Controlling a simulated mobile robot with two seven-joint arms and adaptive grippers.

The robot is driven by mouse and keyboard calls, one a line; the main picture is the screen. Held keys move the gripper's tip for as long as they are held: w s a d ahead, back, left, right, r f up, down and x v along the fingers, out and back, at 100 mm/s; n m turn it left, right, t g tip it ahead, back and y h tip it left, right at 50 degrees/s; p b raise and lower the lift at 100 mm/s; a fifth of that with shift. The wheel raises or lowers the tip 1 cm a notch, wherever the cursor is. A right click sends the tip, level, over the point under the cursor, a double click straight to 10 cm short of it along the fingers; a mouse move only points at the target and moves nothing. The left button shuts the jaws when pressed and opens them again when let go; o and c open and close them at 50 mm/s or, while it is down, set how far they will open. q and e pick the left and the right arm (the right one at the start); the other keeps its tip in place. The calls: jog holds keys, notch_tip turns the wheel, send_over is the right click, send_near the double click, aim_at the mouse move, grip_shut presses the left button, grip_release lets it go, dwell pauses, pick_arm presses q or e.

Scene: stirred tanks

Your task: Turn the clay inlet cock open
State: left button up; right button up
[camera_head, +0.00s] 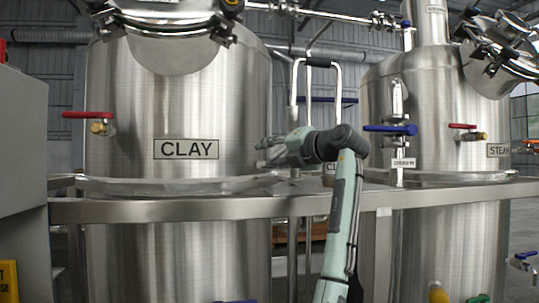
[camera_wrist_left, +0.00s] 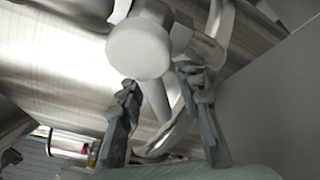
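The clay tank (camera_head: 180,95) is a brushed steel drum with a CLAY label (camera_head: 186,149). A red-handled cock (camera_head: 98,122) with a brass body sits on its left side, handle level. No label marks it as the inlet.
A steel rail (camera_head: 150,210) runs across the front. A second tank (camera_head: 440,95) at right has a blue-handled valve (camera_head: 390,129) and a red-handled one (camera_head: 467,131). White bent pipes (camera_head: 337,90) stand between the tanks. A grey cabinet (camera_head: 20,150) fills the left edge.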

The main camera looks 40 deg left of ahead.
pick_arm(q)
jog(key=v, duration=1.1)
jog(key=shift+d, duration=0.4)
jog(key=shift+s+r, duration=0.1)
